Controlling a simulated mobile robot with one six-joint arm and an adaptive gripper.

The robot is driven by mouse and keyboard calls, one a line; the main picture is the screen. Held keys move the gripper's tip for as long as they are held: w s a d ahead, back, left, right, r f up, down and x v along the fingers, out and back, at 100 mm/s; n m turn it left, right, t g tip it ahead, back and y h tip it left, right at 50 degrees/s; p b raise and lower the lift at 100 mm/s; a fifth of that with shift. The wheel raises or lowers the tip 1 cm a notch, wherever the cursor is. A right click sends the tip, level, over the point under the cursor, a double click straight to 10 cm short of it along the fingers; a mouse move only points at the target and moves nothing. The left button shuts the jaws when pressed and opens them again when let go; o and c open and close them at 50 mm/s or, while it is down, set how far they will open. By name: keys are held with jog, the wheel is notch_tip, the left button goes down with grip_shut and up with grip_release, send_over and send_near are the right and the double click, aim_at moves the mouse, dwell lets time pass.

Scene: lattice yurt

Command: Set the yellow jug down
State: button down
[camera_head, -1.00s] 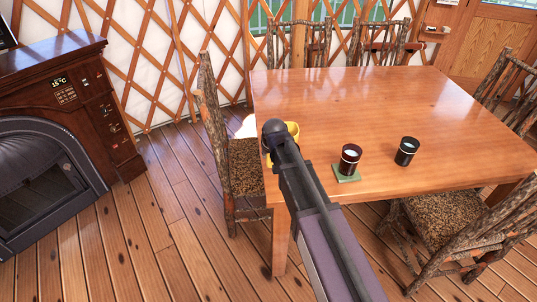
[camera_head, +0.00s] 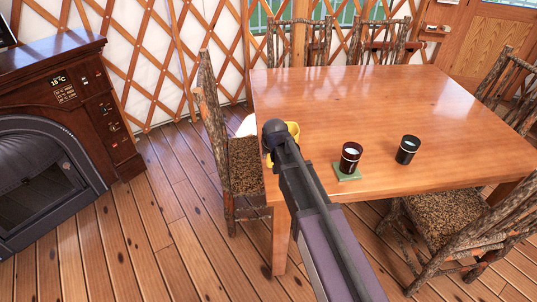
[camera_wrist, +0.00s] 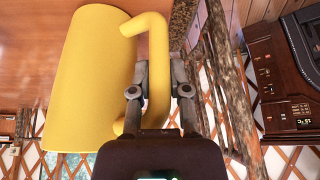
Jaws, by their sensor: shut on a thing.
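The yellow jug (camera_wrist: 88,75) fills the left of the wrist view, with its handle (camera_wrist: 157,60) on its right side. My gripper (camera_wrist: 158,75) is shut on the jug's handle, one finger on each side of it. In the head view only a small part of the jug (camera_head: 293,128) shows past my arm, at the left edge of the wooden table (camera_head: 390,95). My arm hides the rest of the jug and the gripper there. I cannot tell whether the jug's base touches the tabletop.
A dark cup (camera_head: 349,160) stands on a green coaster (camera_head: 347,175) right of my arm, with another dark cup (camera_head: 407,150) farther right. A log chair (camera_head: 245,165) stands close on the table's left. The table's far middle is clear.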

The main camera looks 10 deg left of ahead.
jog(key=shift+f, duration=0.15)
jog(key=c, duration=0.5)
grip_release()
